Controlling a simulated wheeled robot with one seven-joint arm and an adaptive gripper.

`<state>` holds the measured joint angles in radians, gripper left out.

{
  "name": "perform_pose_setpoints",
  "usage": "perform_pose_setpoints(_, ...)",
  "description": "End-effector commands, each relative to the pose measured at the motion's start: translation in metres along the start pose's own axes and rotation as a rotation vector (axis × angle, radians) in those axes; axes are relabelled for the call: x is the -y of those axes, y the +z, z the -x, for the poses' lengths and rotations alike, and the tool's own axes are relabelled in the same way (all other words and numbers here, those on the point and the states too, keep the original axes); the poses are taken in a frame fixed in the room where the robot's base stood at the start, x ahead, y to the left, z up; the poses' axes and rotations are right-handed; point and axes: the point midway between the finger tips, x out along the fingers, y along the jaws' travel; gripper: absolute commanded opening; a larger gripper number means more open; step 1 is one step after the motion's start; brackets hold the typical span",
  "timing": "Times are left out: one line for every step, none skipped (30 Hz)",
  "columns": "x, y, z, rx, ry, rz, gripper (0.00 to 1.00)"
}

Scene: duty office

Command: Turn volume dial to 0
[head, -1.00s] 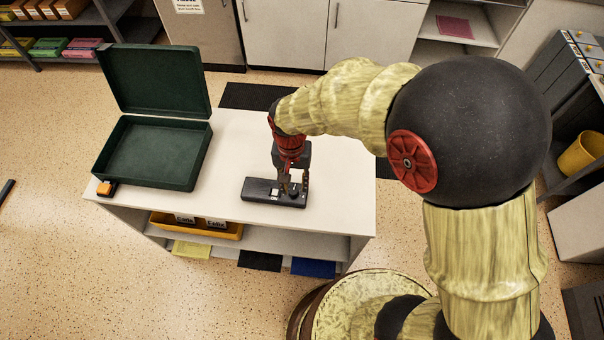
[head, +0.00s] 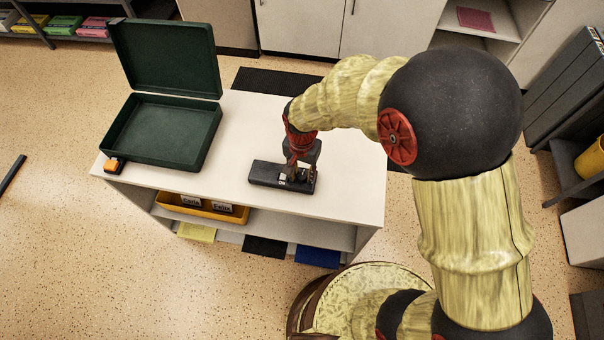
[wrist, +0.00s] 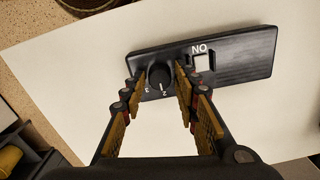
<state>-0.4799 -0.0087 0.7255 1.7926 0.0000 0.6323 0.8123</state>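The volume dial (wrist: 159,76) is a round black knob on a flat black box (wrist: 245,57) lying on the white cabinet top. In the wrist view its pale pointer mark faces down, near a printed 2, with a 3 to the left. A white switch (wrist: 201,63) marked ON sits right of the dial. My gripper (wrist: 158,76) is open, with its fingertips on either side of the dial; I cannot tell whether either touches it. In the head view the box (head: 266,174) lies under my gripper (head: 298,178), which mostly hides the dial.
An open dark green case (head: 160,132) stands on the left of the white cabinet top (head: 345,190), with a small orange and black object (head: 114,165) at its front corner. A yellow tray (head: 203,209) sits on the shelf below. The top's right side is clear.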

Motion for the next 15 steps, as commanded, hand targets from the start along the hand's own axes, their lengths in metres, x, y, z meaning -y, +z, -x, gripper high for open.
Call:
perform_pose_setpoints(0.0002, -0.0002, -0.0009, 0.000, 0.000, 0.000, 0.31)
perform_pose_setpoints(0.0001, -0.0002, -0.0010, 0.000, 0.000, 0.000, 0.31)
perform_pose_setpoints(0.0002, -0.0002, -0.0009, 0.000, 0.000, 0.000, 0.31)
perform_pose_setpoints(0.0002, -0.0002, -0.0008, 0.000, 0.000, 0.000, 0.31)
perform_pose_setpoints(0.0001, -0.0002, -0.0007, 0.000, 0.000, 0.000, 0.31)
perform_pose_setpoints(0.0001, -0.0001, -0.0006, 0.000, 0.000, 0.000, 0.31)
perform_pose_setpoints(0.0001, -0.0001, -0.0006, 0.000, 0.000, 0.000, 0.31)
perform_pose_setpoints(0.0001, -0.0001, -0.0006, 0.000, 0.000, 0.000, 0.29)
perform_pose_setpoints(0.0001, -0.0001, -0.0006, 0.000, 0.000, 0.000, 0.27)
perform_pose_setpoints(0.0001, -0.0001, -0.0005, 0.000, 0.000, 0.000, 0.25)
perform_pose_setpoints(0.0001, -0.0001, -0.0006, 0.000, 0.000, 0.000, 0.24)
perform_pose_setpoints(0.0001, 0.0000, -0.0005, 0.000, 0.000, 0.000, 0.21)
perform_pose_setpoints(0.0000, 0.0000, -0.0006, 0.000, 0.000, 0.000, 0.20)
perform_pose_setpoints(0.0000, 0.0000, -0.0005, 0.000, 0.000, 0.000, 0.18)
perform_pose_setpoints(0.0001, 0.0000, -0.0005, 0.000, 0.000, 0.000, 0.16)
